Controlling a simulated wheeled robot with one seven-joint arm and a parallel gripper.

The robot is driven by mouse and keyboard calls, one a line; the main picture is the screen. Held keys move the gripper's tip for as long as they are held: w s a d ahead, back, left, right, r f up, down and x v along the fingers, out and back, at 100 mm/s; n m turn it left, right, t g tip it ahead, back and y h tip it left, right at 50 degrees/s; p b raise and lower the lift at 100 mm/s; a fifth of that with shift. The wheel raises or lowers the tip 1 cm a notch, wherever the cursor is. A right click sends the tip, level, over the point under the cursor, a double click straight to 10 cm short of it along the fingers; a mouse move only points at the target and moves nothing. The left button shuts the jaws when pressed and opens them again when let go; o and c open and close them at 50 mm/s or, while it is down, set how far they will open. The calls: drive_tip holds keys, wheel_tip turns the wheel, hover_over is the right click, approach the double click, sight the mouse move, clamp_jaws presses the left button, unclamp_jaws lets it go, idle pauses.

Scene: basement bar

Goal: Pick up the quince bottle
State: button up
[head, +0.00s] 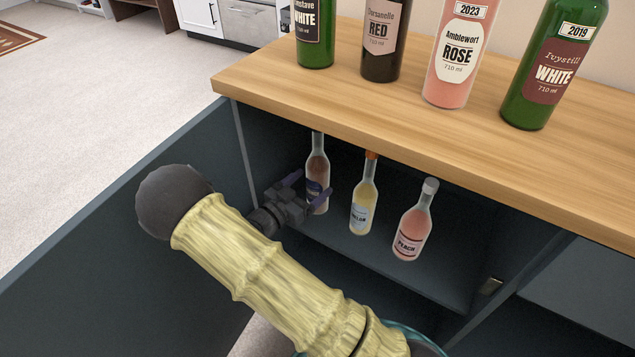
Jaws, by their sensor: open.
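Three small bottles stand in the open cabinet under the counter. The left bottle (317,168) holds pinkish liquid and has a dark blue label that I cannot read clearly. The middle bottle (363,200) is pale yellow with an orange cap and a light label, also hard to read. The right bottle (412,222) is pink and its label reads Peach. I cannot read the word quince on any of them. My gripper (306,190) is open at the left bottle, with its fingers on either side of the lower body; contact cannot be told.
The cabinet door (130,210) stands open on the left, close to my arm. The wooden counter (290,92) overhangs the bottles and carries several large wine bottles. The cabinet floor (370,262) is clear in front of the small bottles.

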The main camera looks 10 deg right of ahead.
sight(323, 174)
drive_tip(key=shift+w, duration=0.15)
drive_tip(key=b+x, duration=0.2)
drive_tip(key=x, duration=0.2)
drive_tip(key=shift+d, duration=0.2)
drive_tip(key=shift+w+d, duration=0.25)
drive_tip(key=shift+d, duration=0.15)
drive_tip(key=shift+r, duration=0.1)
drive_tip(key=c, duration=1.7)
drive_tip(key=shift+o, duration=0.2)
drive_tip(key=shift+r, duration=0.15)
